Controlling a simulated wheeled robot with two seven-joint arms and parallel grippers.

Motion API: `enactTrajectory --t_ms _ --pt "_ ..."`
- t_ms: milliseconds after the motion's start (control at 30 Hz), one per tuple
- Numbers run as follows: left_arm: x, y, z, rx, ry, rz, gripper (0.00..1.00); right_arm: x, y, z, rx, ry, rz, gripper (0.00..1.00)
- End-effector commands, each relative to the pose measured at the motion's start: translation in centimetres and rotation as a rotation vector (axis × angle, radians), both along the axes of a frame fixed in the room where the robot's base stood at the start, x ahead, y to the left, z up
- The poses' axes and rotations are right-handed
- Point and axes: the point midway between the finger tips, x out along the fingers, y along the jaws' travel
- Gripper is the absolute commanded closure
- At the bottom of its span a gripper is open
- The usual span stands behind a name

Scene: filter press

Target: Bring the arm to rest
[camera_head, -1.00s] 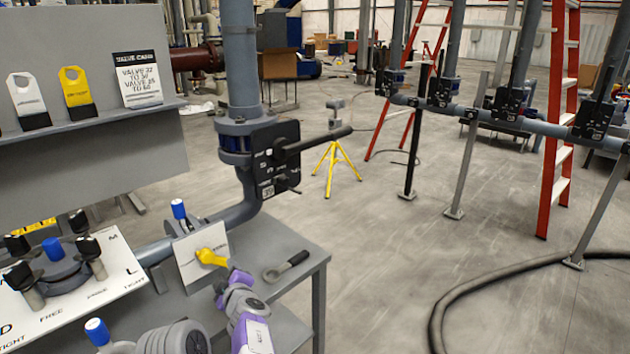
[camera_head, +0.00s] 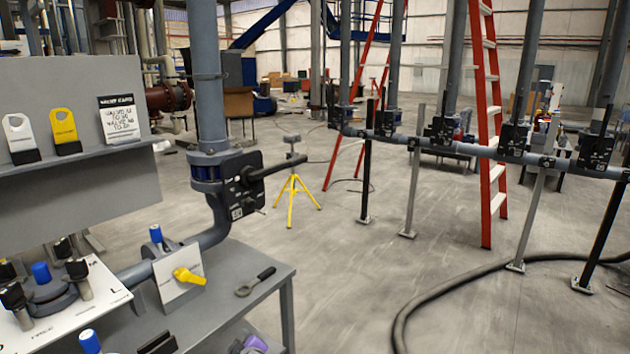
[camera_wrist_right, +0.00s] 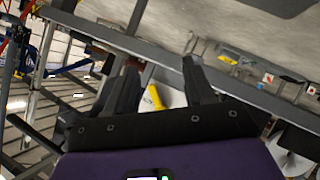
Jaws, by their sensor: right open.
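My right gripper (camera_wrist_right: 160,78) is open in the right wrist view, its two black fingers apart with nothing held between them. Beyond the fingers, a yellow handle (camera_wrist_right: 156,96) on a white plate shows in the gap, at a distance. In the head view this yellow handle (camera_head: 189,276) is on a tilted white plate (camera_head: 172,292) beside the grey bench pipe. Only small black and purple parts of my own arm show at the bottom edge of the head view. My left gripper is not in view.
A grey bench (camera_head: 272,281) carries a ring-ended tool (camera_head: 255,281) and a white knob panel (camera_head: 95,295). A black valve box (camera_head: 243,187) with a long lever sits on the upright pipe.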

Motion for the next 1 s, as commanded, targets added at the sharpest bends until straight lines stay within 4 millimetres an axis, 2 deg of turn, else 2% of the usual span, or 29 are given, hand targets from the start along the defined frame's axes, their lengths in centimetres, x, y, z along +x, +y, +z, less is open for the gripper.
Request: enactTrajectory --t_ms 33,133,200,267,300,367,400,467,500,633,700,800,900,1000 --pt "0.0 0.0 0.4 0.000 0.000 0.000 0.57 0.3 -2.6 -1.7 0.008 0.051 -0.046 0.47" --pt "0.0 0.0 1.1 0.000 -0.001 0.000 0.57 0.0 -7.5 -5.6 0.036 0.170 -0.142 0.47" --pt "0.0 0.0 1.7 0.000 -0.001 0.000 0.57 -1.0 -11.8 -8.8 0.064 0.275 -0.229 0.47" --pt "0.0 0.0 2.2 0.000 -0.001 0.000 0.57 -2.6 -15.2 -11.5 0.092 0.370 -0.304 0.47" --pt "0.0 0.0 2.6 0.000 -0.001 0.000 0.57 -4.0 -17.3 -13.2 0.114 0.433 -0.355 0.47" --pt "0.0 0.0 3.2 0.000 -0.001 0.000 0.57 -6.5 -20.4 -15.5 0.148 0.532 -0.433 0.47" --pt "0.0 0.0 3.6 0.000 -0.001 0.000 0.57 -8.5 -22.2 -16.9 0.173 0.600 -0.487 0.47" --pt "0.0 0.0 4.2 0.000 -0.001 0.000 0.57 -11.9 -24.7 -18.7 0.215 0.706 -0.570 0.47" --pt "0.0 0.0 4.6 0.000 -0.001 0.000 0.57 -14.4 -26.1 -19.5 0.244 0.776 -0.623 0.47" --pt "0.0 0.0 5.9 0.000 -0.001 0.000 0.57 -22.7 -28.9 -20.7 0.340 0.988 -0.779 0.47" --pt "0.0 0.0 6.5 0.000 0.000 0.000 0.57 -26.7 -29.6 -20.5 0.390 1.089 -0.848 0.47" --pt "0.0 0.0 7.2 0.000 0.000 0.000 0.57 -31.4 -29.8 -19.5 0.447 1.203 -0.921 0.47" --pt "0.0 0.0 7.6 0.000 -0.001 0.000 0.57 -34.4 -29.7 -18.5 0.487 1.277 -0.966 0.47" --pt "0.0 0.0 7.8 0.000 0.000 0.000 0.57 -36.1 -29.6 -17.9 0.507 1.318 -0.989 0.47"
